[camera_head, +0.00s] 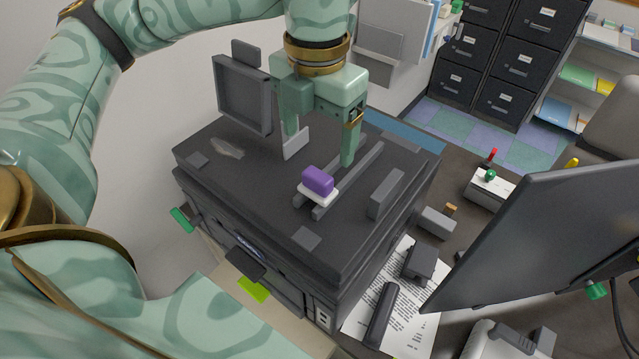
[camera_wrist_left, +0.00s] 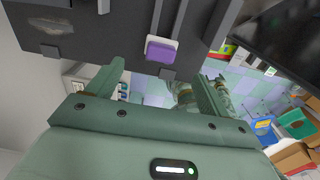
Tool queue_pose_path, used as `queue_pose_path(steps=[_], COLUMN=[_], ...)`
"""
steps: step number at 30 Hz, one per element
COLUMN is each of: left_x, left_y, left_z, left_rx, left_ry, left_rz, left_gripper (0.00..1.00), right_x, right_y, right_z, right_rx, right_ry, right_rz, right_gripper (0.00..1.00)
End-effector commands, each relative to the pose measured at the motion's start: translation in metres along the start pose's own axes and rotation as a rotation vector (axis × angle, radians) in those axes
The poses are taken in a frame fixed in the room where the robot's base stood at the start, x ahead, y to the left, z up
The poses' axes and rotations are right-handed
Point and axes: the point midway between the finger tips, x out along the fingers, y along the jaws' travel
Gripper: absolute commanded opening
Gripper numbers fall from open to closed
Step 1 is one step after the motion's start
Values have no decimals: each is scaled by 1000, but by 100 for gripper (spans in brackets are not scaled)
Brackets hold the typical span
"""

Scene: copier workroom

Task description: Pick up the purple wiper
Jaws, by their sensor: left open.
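The purple wiper (camera_head: 318,180) is a purple block on a thin white base. It sits on the dark top of the printer (camera_head: 245,190), near the end of some grey rails. It also shows in the left wrist view (camera_wrist_left: 161,52), at the top, sideways between the two fingers and beyond them. My left gripper (camera_head: 321,154) points down with its fingers apart, a little behind and above the wiper, and nothing is between them. My right gripper is in neither view.
An upright grey panel (camera_head: 243,95) stands at the printer's back left, and a grey block (camera_head: 386,194) stands right of the wiper. A dark monitor (camera_head: 550,235) is at the right. Printed paper (camera_head: 411,322) and a black stapler-like object (camera_head: 380,314) lie in front.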

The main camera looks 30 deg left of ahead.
Motion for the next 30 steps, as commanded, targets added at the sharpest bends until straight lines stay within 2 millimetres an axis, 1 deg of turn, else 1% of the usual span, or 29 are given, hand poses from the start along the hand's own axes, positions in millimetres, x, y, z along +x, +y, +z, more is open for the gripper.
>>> queue_pose_path(steps=[1,3,6,11,15,18,21,27,28,29,30], left_x=[14,26,38,50,74,88,95,95,95,95,95], left_y=[0,0,0,-1,-2,-2,-2,-2,-2,-2,-2], left_z=[-1,-1,0,-1,-2,-2,-2,-2,-2,-2,-2], left_rx=[1,0,1,2,2,2,3,3,3,3,3], left_ry=[5,4,2,2,5,3,2,0,0,0,0], left_rz=[0,-1,-1,-1,-1,-1,-2,-2,-2,-2,-2], left_gripper=[80,80,80,80,80,80,80,80,74,66,55], right_x=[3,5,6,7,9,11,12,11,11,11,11], right_y=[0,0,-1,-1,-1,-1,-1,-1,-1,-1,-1], right_z=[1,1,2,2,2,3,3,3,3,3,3], right_rx=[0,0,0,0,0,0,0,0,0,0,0], right_ry=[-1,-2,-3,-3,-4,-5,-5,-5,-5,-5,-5], right_rz=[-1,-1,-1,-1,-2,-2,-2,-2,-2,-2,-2], right_gripper=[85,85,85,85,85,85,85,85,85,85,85])
